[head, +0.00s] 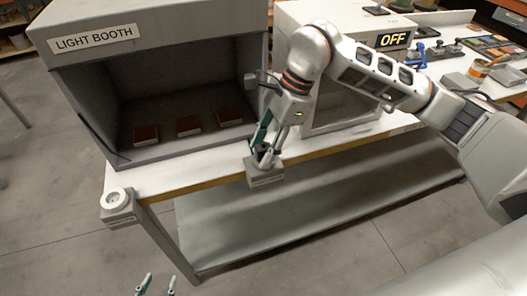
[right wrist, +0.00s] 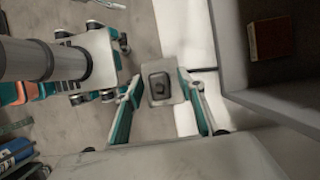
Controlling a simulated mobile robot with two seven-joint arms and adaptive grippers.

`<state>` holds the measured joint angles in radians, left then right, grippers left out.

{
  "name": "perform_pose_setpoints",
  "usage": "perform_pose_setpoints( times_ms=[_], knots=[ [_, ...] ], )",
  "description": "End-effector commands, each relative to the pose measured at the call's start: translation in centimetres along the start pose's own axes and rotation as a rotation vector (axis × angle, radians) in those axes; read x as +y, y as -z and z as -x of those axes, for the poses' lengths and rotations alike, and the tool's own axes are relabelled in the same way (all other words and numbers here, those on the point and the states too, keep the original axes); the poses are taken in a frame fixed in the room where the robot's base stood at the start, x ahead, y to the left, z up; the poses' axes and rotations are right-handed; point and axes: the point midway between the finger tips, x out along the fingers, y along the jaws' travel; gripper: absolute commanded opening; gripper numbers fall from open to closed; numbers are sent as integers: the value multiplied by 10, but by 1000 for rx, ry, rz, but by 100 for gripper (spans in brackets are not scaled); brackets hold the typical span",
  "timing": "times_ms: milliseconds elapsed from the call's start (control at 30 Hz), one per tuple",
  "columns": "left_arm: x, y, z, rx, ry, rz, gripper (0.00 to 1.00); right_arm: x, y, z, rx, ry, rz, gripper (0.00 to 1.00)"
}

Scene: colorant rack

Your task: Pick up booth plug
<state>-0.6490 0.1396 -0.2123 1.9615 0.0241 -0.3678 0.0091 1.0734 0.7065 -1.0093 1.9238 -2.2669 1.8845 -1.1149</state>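The dark booth plug (right wrist: 160,84) appears to sit in a small grey holder (head: 266,178) with a label, at the front edge of the bench; in the head view my gripper mostly hides the plug. My right gripper (head: 266,152) points down just above the holder. In the right wrist view its fingers (right wrist: 160,79) stand apart on either side of the plug, with gaps showing. Only the fingertips of my left gripper (head: 157,285) show at the bottom of the head view, apart and empty, low over the floor.
The light booth (head: 160,42) holds several reddish-brown blocks (head: 189,125). A white round socket (head: 116,198) sits on a grey labelled block at the bench's left corner. A second cabinet has an OFF sign (head: 393,39). Open floor lies left of the bench (head: 190,172).

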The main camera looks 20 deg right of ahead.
Motion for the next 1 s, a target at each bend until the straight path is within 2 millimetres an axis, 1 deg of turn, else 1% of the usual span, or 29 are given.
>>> perform_pose_setpoints(
  times_ms=[33,133,167,200,500,667,767,867,967,1000],
  knots=[
    [0,0,0,0,0,0,40,0,0,0,0,0,0,39],
    [0,0,0,1,0,0,40,0,0,0,0,0,0,13],
    [0,0,0,1,0,0,40,0,0,0,0,0,0,5],
    [0,0,0,1,0,0,40,0,0,0,0,0,0,0],
    [0,1,0,1,0,0,40,0,0,1,0,0,0,0],
    [0,0,0,1,0,0,40,0,-2,6,0,0,0,0],
    [0,0,0,1,0,0,40,-1,-6,16,0,2,1,0],
    [0,-1,-1,1,0,0,40,-1,-12,31,0,4,2,0],
    [0,-2,-2,0,0,0,40,-1,-22,55,1,6,2,0],
    [0,-3,-2,0,0,0,40,-2,-27,66,1,8,2,0]
  ],
)
